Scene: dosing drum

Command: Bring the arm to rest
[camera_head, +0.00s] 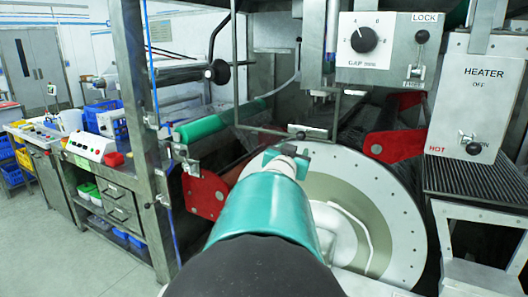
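My arm reaches forward from the bottom middle, its teal link in front of a large round drum face (395,215) with a pale metal rim and a bent white handle-like bar. My gripper (287,155) appears at the far end of the arm, small and seen from behind. Its fingers are hidden or too small to make out, so I cannot tell whether it is open or shut, or whether it touches the drum. I see nothing held in it.
A gap dial (365,39) and a lock lever (422,37) sit above the drum. The heater box (478,100) with its lever stands at right above a ribbed black surface. Red brackets (205,192) and a green roller (200,128) lie left of the drum. Open floor (50,240) is at lower left.

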